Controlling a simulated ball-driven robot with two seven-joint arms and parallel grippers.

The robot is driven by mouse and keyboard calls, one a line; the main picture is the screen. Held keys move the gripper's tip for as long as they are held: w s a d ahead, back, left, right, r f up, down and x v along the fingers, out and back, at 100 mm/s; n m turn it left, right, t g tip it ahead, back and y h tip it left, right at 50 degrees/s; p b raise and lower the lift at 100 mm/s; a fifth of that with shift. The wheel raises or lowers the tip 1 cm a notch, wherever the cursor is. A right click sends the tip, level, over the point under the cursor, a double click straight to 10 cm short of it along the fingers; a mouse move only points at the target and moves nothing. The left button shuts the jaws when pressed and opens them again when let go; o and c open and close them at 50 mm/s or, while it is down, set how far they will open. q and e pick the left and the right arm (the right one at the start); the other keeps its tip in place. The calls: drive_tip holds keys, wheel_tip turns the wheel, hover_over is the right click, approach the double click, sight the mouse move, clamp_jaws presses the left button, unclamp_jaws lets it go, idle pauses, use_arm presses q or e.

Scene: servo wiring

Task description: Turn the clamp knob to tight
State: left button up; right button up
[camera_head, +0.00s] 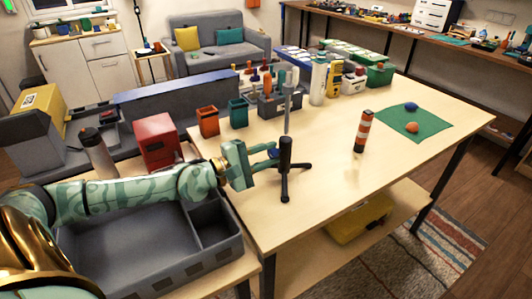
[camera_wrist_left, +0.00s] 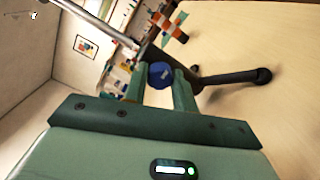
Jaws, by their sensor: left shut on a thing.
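The blue clamp knob (camera_wrist_left: 160,74) sits on the side of a black stand (camera_head: 285,160) with splayed feet and an upright grey rod (camera_head: 288,100). In the head view the knob (camera_head: 273,153) is mostly hidden by my left gripper (camera_head: 276,164). In the left wrist view the green fingers of my left gripper (camera_wrist_left: 163,90) are on either side of the knob, shut on it. I cannot read any tightness mark on the knob. My right gripper is not in view.
An orange-banded cylinder (camera_head: 363,131) stands right of the stand. An orange cup (camera_head: 208,122), a green cup (camera_head: 238,113) and a red box (camera_head: 157,140) are behind. A grey bin (camera_head: 150,281) is at front left.

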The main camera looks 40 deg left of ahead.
use_arm(q)
drive_tip(key=shift+m, duration=0.4)
drive_tip(key=o, duration=1)
drive_tip(key=shift+c, duration=0.2)
